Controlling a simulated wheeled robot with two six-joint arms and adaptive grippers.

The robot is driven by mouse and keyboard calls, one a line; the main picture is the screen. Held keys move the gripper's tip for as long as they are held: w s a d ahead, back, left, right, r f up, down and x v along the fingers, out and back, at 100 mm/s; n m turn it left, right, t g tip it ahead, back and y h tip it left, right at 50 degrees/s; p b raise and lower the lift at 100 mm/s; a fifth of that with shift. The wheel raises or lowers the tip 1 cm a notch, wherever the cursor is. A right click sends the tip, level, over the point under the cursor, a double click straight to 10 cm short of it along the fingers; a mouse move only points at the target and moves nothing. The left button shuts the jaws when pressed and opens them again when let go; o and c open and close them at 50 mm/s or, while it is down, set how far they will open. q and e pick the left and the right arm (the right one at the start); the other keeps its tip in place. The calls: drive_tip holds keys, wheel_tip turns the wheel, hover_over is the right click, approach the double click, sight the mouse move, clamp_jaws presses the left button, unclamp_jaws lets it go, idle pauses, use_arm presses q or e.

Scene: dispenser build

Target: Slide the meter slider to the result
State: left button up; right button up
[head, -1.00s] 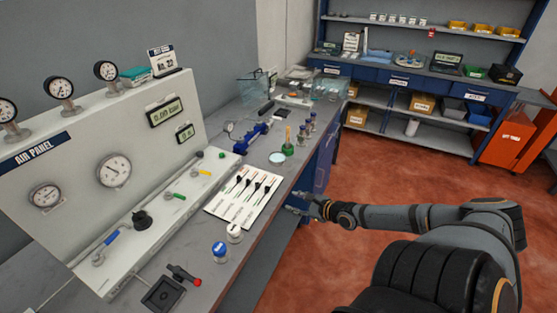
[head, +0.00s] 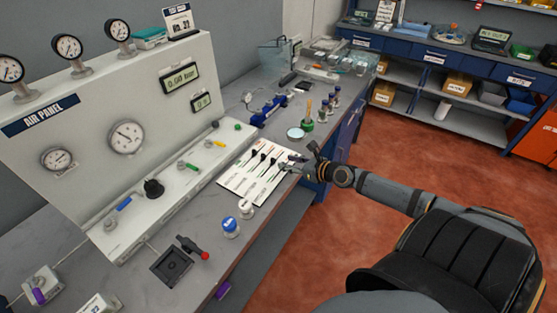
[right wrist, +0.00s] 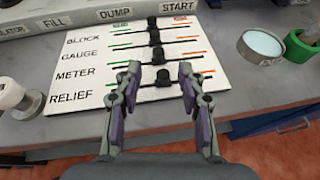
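The white slider board (head: 232,182) lies on the grey bench in the head view. In the right wrist view it (right wrist: 60,82) has rows labelled BLOCK, GAUGE, METER and RELIEF, each with a black knob on a slot between green and orange marks. The meter slider (right wrist: 158,57) sits near the middle of its slot, just beyond my fingertips. The relief slider (right wrist: 162,79) appears between the fingers. My right gripper (right wrist: 159,69) is open and empty; in the head view it (head: 292,164) is at the board's right edge. My left gripper is out of view.
A round dish (right wrist: 262,47) and a green holder (right wrist: 303,47) stand right of the board. A white-capped bottle (head: 246,208) and a blue-capped one (head: 230,227) stand at its near end. The air panel (head: 90,150) rises to the left.

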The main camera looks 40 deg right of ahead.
sight(273, 159)
drive_tip(key=b+x, duration=0.1)
drive_tip(key=x, duration=0.4)
drive_tip(key=shift+w+a+f, duration=0.15)
drive_tip(key=shift+w, duration=0.15)
drive_tip(key=shift+s, duration=0.1)
clamp_jaws()
